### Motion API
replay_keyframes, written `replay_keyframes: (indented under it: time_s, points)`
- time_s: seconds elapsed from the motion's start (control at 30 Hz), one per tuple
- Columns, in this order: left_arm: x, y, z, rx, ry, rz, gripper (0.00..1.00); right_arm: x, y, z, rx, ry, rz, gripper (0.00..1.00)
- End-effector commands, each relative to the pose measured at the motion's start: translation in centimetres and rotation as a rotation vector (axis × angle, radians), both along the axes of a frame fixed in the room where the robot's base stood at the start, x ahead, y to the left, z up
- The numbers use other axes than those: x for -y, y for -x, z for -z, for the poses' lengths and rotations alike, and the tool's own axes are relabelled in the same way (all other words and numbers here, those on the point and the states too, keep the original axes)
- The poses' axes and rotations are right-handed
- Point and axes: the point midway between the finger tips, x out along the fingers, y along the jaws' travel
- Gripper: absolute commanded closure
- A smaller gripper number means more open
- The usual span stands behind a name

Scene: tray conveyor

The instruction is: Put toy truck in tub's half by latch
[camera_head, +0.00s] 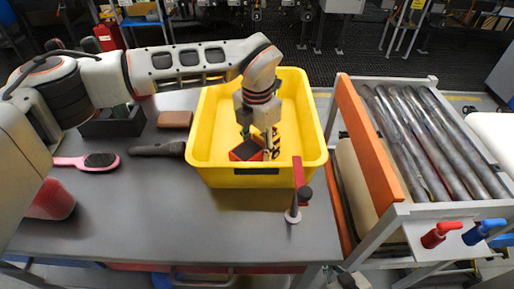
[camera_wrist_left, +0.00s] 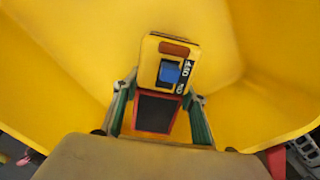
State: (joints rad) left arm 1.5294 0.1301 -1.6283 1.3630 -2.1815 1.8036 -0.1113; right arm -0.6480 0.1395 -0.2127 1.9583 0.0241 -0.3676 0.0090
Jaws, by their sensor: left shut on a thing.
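The toy truck (camera_head: 246,150) is inside the yellow tub (camera_head: 200,150), in its near part, low by the near wall. It has a yellow cab with a blue window and a dark red-rimmed bed; the left wrist view shows it from above (camera_wrist_left: 172,68). My left gripper (camera_head: 258,148) reaches down into the tub and is shut on the truck, with green-edged fingers (camera_wrist_left: 160,104) on both sides of it. A red upright latch-like lever (camera_head: 298,178) stands at the tub's near right corner. Whether the truck touches the tub floor is unclear. My right gripper does not show.
A grey table (camera_head: 150,220) holds the tub. Left of it lie a pink brush (camera_head: 100,161), a dark tool (camera_head: 158,149), a brown block (camera_head: 174,119) and a dark tray (camera_head: 112,125). A roller conveyor (camera_head: 430,140) with an orange side rail stands to the right.

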Motion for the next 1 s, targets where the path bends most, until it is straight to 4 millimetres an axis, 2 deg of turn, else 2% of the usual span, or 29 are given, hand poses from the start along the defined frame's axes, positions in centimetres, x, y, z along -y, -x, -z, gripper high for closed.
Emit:
replay_keyframes:
  time_s: [0.13, 0.17, 0.2, 0.53, 0.67, 0.77, 1.0]
  points:
    - [0.0, 0.0, 0.2, 0.0, 0.0, 0.001, 0.88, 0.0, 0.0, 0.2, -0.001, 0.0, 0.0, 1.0]
    - [0.0, 0.0, 0.2, 0.0, 0.0, 0.001, 0.53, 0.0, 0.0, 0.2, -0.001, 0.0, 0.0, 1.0]
    - [0.0, 0.0, 0.2, 0.0, 0.0, 0.001, 0.43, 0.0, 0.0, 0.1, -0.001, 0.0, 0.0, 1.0]
    - [0.0, 0.0, 0.2, 0.0, 0.0, 0.001, 0.42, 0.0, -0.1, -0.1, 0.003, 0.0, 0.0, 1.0]
    - [0.0, 0.0, -0.5, 0.001, 0.0, 0.001, 0.42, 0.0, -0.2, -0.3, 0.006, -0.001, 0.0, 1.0]
    - [0.0, -0.1, -1.9, 0.005, 0.001, 0.001, 0.42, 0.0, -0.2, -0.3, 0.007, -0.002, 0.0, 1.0]
    - [0.0, -0.1, -6.9, 0.005, 0.001, 0.001, 0.42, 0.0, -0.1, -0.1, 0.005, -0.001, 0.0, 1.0]
